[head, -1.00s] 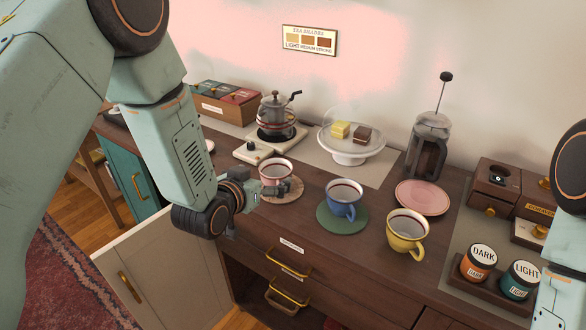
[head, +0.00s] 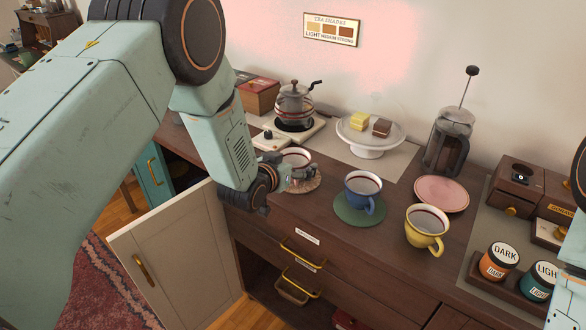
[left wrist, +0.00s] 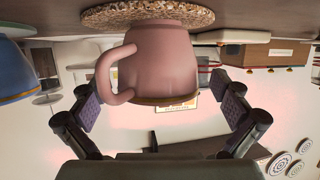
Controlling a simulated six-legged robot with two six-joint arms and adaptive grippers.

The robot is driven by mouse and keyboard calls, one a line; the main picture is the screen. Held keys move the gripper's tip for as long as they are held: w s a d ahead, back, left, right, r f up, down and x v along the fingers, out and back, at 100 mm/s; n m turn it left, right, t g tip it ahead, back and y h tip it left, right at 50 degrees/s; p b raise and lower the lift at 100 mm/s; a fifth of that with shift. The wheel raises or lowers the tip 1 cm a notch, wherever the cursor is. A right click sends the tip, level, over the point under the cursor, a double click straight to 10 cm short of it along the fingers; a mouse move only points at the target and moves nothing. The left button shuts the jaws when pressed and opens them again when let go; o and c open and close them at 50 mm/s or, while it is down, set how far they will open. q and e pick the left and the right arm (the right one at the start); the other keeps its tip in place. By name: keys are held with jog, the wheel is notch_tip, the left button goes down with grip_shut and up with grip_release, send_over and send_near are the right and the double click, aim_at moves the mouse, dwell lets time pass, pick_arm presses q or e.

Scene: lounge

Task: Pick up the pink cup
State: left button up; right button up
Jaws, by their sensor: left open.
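The pink cup (head: 296,155) stands on a round cork coaster (head: 308,185) on the dark wooden counter, partly hidden behind my left gripper (head: 294,178). In the left wrist view, which is upside down, the pink cup (left wrist: 165,60) fills the upper middle, with its handle on the left. My left gripper (left wrist: 163,105) is open there, one finger to each side of the cup, with gaps showing at both sides near the fingertips. My right gripper is out of view.
A blue cup (head: 361,188) on a green coaster and a yellow cup (head: 424,229) stand to the right. A glass kettle (head: 294,103) and a cake stand (head: 370,146) are behind. An open cabinet door (head: 180,255) sticks out below.

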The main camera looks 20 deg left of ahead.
pick_arm(q)
jog(key=shift+d+r, duration=0.1)
jog(key=shift+d, duration=0.15)
jog(key=shift+c, duration=1.1)
jog(key=shift+a, duration=0.2)
jog(key=c, duration=0.6)
jog(key=shift+d, duration=0.15)
jog(key=c, duration=0.5)
